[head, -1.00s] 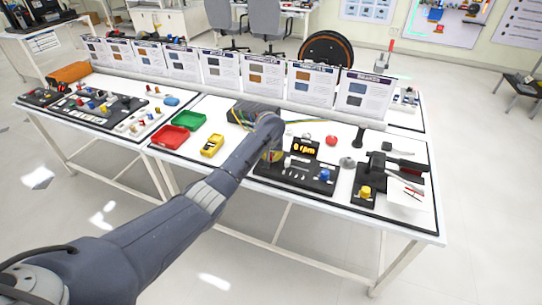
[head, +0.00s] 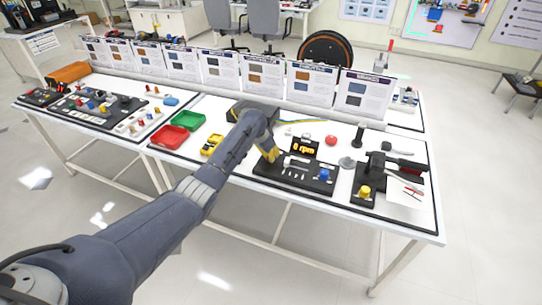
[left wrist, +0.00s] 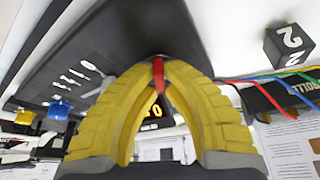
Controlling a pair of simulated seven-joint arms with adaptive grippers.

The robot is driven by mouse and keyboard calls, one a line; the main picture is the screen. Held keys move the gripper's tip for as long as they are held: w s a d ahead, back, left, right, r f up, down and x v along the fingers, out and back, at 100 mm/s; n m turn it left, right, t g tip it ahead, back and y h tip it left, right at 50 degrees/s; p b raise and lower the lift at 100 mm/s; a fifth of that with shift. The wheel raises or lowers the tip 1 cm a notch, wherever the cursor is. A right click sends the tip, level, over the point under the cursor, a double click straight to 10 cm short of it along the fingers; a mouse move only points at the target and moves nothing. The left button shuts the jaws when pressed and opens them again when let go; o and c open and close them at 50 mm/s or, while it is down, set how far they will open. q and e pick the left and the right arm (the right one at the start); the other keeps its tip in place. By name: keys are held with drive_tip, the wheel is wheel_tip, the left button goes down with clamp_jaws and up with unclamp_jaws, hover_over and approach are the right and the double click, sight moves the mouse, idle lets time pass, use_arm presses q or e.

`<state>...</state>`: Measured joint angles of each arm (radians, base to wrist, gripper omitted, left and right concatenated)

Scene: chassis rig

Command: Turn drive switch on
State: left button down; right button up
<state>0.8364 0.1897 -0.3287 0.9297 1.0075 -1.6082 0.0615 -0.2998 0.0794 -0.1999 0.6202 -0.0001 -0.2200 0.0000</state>
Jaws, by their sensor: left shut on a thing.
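A black drive panel (head: 318,186) lies on the front table, with a display (head: 303,147) that reads 0 rpm. A blue knob (head: 324,175) sits at its right end. My left gripper (head: 272,156) is down at the panel's left end. In the left wrist view its yellow fingers (left wrist: 158,66) meet at the tips around a red switch lever (left wrist: 158,76). The fingers hide part of the lever and the display behind it. The lever is hidden in the head view. My right gripper is in neither view.
A red tray (head: 168,137), a green tray (head: 188,120) and a yellow meter (head: 209,146) lie left of my arm. A red button (head: 331,140) and a black stand with a yellow knob (head: 364,192) are to the right. Info cards (head: 303,85) line the table's back.

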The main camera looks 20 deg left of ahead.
use_arm(q)
drive_tip(key=shift+m, duration=0.4)
drive_tip(key=c, duration=1.5)
unclamp_jaws()
drive_tip(key=v, duration=1.2)
drive_tip(key=shift+w+a, duration=0.15)
